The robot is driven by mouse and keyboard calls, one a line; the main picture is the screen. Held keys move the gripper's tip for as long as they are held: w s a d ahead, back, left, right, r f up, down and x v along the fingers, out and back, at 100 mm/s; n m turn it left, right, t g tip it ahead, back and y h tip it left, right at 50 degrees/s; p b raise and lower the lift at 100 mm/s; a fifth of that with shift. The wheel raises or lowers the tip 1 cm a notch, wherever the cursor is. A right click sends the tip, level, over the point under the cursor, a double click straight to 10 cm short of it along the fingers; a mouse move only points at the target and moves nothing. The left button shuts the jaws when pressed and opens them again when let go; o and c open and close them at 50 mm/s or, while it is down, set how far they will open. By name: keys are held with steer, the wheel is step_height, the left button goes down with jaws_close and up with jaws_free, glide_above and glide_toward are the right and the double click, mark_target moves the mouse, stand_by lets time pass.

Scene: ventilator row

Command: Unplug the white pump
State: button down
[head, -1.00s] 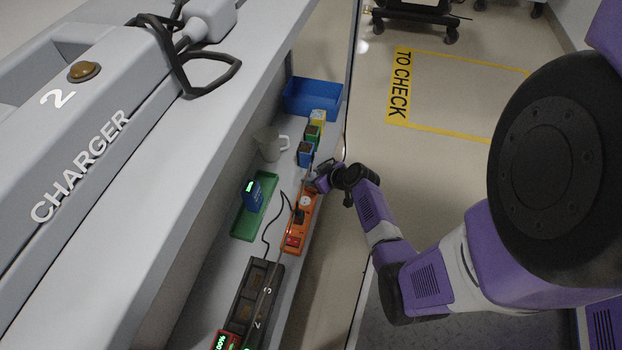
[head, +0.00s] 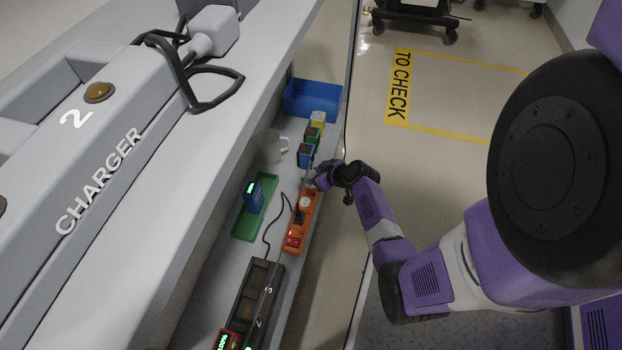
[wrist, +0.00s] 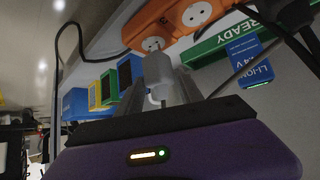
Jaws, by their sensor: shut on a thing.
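The orange power strip (head: 299,232) lies on the grey shelf, with round white sockets and a red switch. It shows at the top of the wrist view (wrist: 137,29). My gripper (head: 316,178) is at its far end. The second socket is empty. The white pump itself is not identifiable here.
A green tray (head: 246,221) with a blue battery (head: 253,195) stands left of the strip. A white mug (head: 274,146), several coloured blocks (head: 306,154) and a blue bin (head: 313,99) are beyond. A black charging dock (head: 243,312) is nearer. The charger's overhanging top (head: 180,160) covers the left.

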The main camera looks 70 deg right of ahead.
steer(key=shift+r+p, duration=1.1)
steer(key=shift+r, duration=0.4)
